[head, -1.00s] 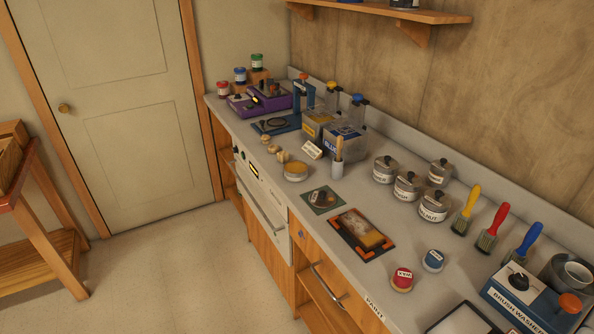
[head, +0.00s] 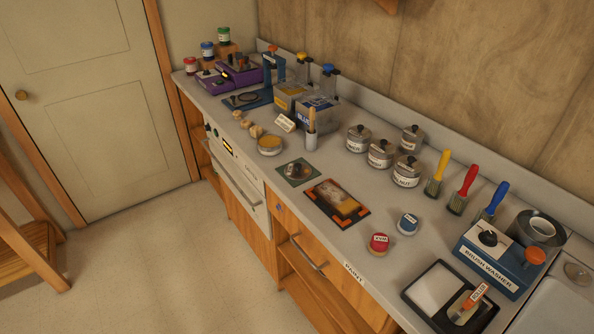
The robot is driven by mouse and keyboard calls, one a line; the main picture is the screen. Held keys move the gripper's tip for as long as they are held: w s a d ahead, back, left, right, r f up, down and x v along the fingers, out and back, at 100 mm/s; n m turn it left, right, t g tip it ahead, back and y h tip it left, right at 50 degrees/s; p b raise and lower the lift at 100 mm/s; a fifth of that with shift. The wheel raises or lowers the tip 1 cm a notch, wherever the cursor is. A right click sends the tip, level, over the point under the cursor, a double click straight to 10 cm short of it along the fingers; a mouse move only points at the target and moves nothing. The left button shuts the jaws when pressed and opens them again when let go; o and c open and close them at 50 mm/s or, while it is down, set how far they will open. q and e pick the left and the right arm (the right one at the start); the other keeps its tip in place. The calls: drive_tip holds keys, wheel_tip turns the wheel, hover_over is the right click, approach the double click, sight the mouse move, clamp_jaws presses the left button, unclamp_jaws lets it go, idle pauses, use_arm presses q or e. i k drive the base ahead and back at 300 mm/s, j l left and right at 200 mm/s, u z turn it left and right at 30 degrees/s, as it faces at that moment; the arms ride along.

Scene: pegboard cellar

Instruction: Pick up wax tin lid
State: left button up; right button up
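A small round tin with a red lid (head: 379,241) stands on the grey counter, front of centre. The lid has a white label with small lettering that looks like WAX, though it is hard to read. The lid sits on top of a tan tin body (head: 376,252). A similar round piece with a blue top (head: 407,223) is just behind it to the right, apart from it. Neither of my grippers is in view.
The counter (head: 335,248) is clear around the red lid. Nearby are an orange-framed dark mat (head: 355,213), a black-rimmed tray (head: 412,293) with a roller (head: 468,303), and a blue brush washer (head: 484,261). Lidded metal pots (head: 380,153) and upright brushes (head: 463,190) stand behind.

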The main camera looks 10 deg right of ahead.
sight(296, 171)
drive_tip(key=i+j+z, duration=0.2)
drive_tip(key=i+j, duration=0.3)
drive_tip(key=i+j+z, duration=0.2)
drive_tip(key=i+j, duration=0.3)
drive_tip(key=j, duration=0.2)
